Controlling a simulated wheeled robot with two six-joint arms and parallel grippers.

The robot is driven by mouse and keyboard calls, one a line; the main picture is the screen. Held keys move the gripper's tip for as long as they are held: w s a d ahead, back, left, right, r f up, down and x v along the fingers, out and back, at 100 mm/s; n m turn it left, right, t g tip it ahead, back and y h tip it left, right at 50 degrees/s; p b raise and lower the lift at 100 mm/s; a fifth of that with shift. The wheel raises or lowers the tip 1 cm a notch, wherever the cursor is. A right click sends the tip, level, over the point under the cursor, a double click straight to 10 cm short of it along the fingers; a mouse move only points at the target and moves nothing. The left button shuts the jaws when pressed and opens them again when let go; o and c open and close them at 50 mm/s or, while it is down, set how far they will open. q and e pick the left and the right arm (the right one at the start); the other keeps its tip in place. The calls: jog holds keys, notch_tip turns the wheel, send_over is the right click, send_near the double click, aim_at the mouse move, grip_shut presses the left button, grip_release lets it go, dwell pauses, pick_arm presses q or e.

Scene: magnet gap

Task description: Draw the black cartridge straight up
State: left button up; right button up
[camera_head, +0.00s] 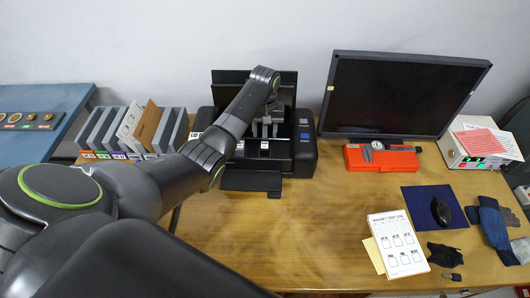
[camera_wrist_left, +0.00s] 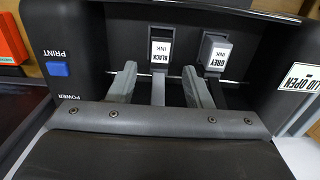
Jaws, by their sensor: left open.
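The black cartridge (camera_wrist_left: 160,48), with a white label reading BLACK INK, sits in a slot of the open printer (camera_head: 303,155). In the wrist view its label appears upside down. The grey cartridge (camera_wrist_left: 215,50) sits beside it, to the right in that view. My left gripper (camera_head: 266,126) is over the printer's slots. In the wrist view my left gripper (camera_wrist_left: 159,67) is open, with one finger on each side of the black cartridge's line; I cannot tell whether either touches it. The right finger is close to the grey cartridge. My right gripper is not in view.
A monitor (camera_head: 400,95) and a red case (camera_head: 381,159) stand right of the printer. A row of upright folders (camera_head: 135,130) stands left of it. A paper pad (camera_head: 398,243), a mouse mat (camera_head: 425,208) and gloves (camera_head: 493,225) lie at the right. The table before the printer is clear.

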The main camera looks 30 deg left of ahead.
aim_at(265, 145)
pick_arm(q)
notch_tip(265, 145, down, 2)
jog(key=shift+s+f+b, duration=0.1)
jog(key=shift+f+b, duration=0.05)
jog(key=shift+b, duration=0.8)
jog(key=shift+f, duration=0.4)
jog(key=shift+f+b, duration=0.6)
jog(key=shift+f, duration=0.35)
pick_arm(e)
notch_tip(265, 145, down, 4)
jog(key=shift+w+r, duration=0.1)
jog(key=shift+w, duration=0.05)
pick_arm(q)
jog(key=shift+c, duration=0.5)
jog(key=c, duration=0.6)
notch_tip(265, 145, up, 7)
jog(key=p, duration=0.8)
jog(key=shift+r+p, duration=0.15)
jog(key=shift+p, duration=0.25)
jog(key=shift+c, duration=0.2)
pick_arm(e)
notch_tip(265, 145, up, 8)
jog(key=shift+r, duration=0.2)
